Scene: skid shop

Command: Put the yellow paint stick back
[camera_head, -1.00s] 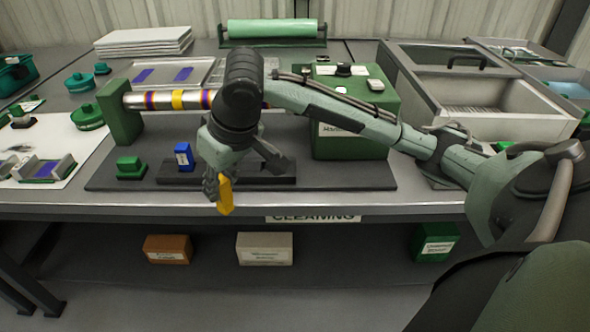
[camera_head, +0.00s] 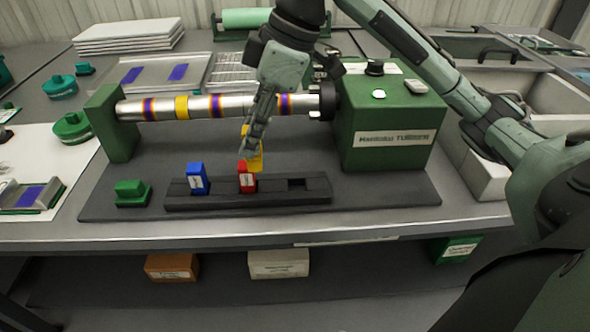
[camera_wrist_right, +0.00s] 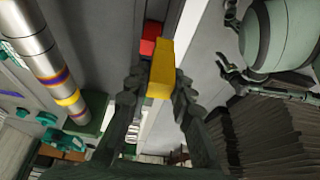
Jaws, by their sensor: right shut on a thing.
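My right gripper (camera_head: 257,140) is shut on the yellow paint stick (camera_head: 255,160), which hangs down from the fingers. The stick also shows between the fingers in the right wrist view (camera_wrist_right: 161,72). In the head view it is just behind the red stick (camera_head: 246,177) and overlaps it; I cannot tell whether they touch. The dark rack (camera_head: 225,202) holds the blue stick (camera_head: 197,179) at its left and the red stick in its middle. The slot at the rack's right (camera_head: 296,184) is empty. My left gripper is not in view.
A metal tube (camera_head: 196,107) with coloured bands runs behind the rack, from a green post (camera_head: 112,125) to a green machine box (camera_head: 390,125). A small green block (camera_head: 131,193) sits left of the rack. The board right of the rack is bare.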

